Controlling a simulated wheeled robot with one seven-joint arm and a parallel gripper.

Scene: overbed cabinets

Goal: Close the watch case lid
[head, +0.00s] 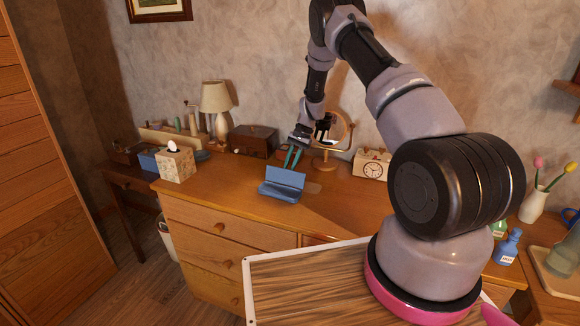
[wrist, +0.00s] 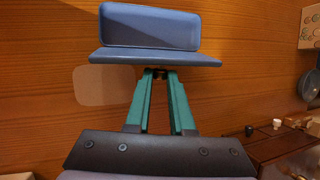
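The blue watch case (head: 278,192) sits on the wooden dresser top in the head view, with its lid (head: 286,178) standing up at its back. In the wrist view the case base (wrist: 150,27) is at the top and the lid (wrist: 155,57) shows nearly edge-on below it. My gripper (head: 293,157) is just behind and above the lid, with teal fingers pointing down. In the wrist view the fingers (wrist: 160,76) have a gap between them and hold nothing. The lid hides their very tips, so I cannot tell whether they touch it.
A round mirror (head: 330,140) on a stand and a dark wooden box (head: 253,141) stand behind the case. A tissue box (head: 175,164) and a lamp (head: 216,103) are to the left. A clock (head: 372,167) is to the right.

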